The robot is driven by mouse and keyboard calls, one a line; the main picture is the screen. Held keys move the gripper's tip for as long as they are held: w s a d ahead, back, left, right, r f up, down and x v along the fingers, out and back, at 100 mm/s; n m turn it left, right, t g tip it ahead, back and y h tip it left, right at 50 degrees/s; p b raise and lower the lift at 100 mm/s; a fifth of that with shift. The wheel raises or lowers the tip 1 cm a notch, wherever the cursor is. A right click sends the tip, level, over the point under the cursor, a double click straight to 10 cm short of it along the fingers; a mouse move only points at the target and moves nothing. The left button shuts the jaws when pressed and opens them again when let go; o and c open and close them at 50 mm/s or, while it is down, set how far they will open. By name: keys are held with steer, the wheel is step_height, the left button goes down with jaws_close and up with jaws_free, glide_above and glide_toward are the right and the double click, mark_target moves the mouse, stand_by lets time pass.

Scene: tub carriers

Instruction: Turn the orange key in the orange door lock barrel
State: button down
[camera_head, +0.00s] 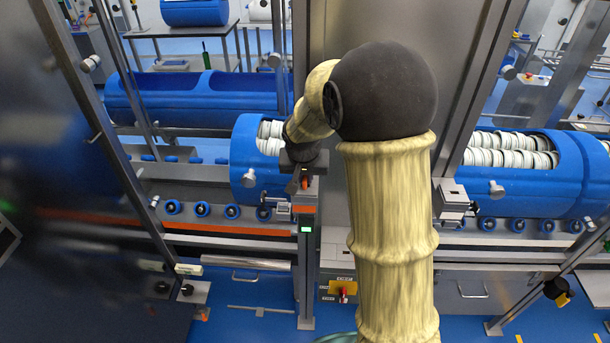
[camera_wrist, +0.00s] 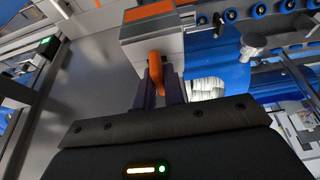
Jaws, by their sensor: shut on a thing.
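My gripper (camera_wrist: 158,84) is shut on the orange key (camera_wrist: 155,70), with one dark finger on each side of it. The key's far end meets a grey lock box (camera_wrist: 152,44) that carries an orange panel (camera_wrist: 149,10). The key's tip is hidden, so how deep it sits and how far it is turned cannot be told. In the head view my gripper (camera_head: 303,172) reaches down to the lock post, and a bit of the orange key (camera_head: 305,184) shows below the fingers. The orange panel (camera_head: 303,209) is just under it.
A blue tub (camera_head: 243,160) holding white rolled items stands right behind the lock. Another blue tub (camera_head: 480,195) is at the right. Rollers (camera_head: 202,209) line the conveyor at the left. A steel door panel (camera_head: 335,200) stands close to my arm.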

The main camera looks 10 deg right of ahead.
steer(key=shift+r+n+y+p, duration=0.1)
steer(key=shift+n+y+p, duration=0.6)
steer(key=shift+n+p, duration=1.2)
steer(key=shift+p, duration=0.65)
steer(key=shift+n+p, duration=0.3)
steer(key=shift+p, duration=0.05)
steer(key=shift+n+y+p, duration=0.8)
steer(key=shift+n+p, duration=0.8)
steer(key=shift+p, duration=0.75)
steer(key=shift+n+p, duration=0.3)
steer(key=shift+n, duration=0.1)
steer(key=shift+y, duration=0.3)
